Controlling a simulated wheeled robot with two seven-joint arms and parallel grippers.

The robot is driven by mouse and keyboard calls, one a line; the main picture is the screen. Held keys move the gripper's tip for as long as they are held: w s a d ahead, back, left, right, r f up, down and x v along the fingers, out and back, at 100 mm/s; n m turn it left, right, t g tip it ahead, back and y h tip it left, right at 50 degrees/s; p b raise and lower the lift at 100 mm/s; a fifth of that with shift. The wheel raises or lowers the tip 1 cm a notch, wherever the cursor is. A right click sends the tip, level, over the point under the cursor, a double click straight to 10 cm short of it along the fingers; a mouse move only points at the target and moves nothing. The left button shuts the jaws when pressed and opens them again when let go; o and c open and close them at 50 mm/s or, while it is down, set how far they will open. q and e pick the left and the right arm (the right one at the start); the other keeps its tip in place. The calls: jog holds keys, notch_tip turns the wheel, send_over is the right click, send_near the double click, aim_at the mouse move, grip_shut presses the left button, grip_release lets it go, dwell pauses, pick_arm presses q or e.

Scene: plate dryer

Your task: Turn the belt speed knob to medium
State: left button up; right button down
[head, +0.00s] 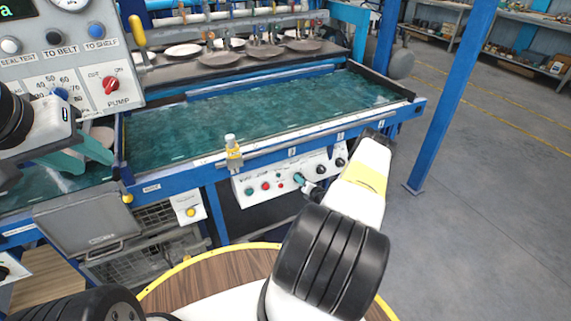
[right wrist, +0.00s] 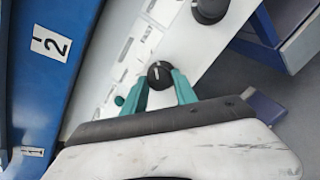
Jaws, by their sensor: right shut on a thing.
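A small black knob (right wrist: 159,74) with a light mark on its face sits on the white control panel (head: 248,202). In the right wrist view, the teal fingers of my right gripper (right wrist: 160,88) are shut on it, one on each side. In the head view, my right gripper (head: 302,181) reaches the panel front from the right; its fingers mostly hide this knob.
Other black knobs (head: 321,168) sit right of the held one; one also shows in the right wrist view (right wrist: 210,8). Green (head: 249,190) and red buttons are to the left. A yellow-based post (head: 233,155) stands above the panel. A wooden round table (head: 205,280) is below.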

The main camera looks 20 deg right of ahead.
jog(key=shift+d+n+g+y, duration=0.2)
jog(key=shift+n+y, duration=0.4)
jog(key=shift+n, duration=1.8)
jog(key=shift+d+n+g+y, duration=0.15)
jog(key=shift+n+y, duration=0.45)
jog(key=shift+n, duration=1.8)
jog(key=c, duration=1)
grip_release()
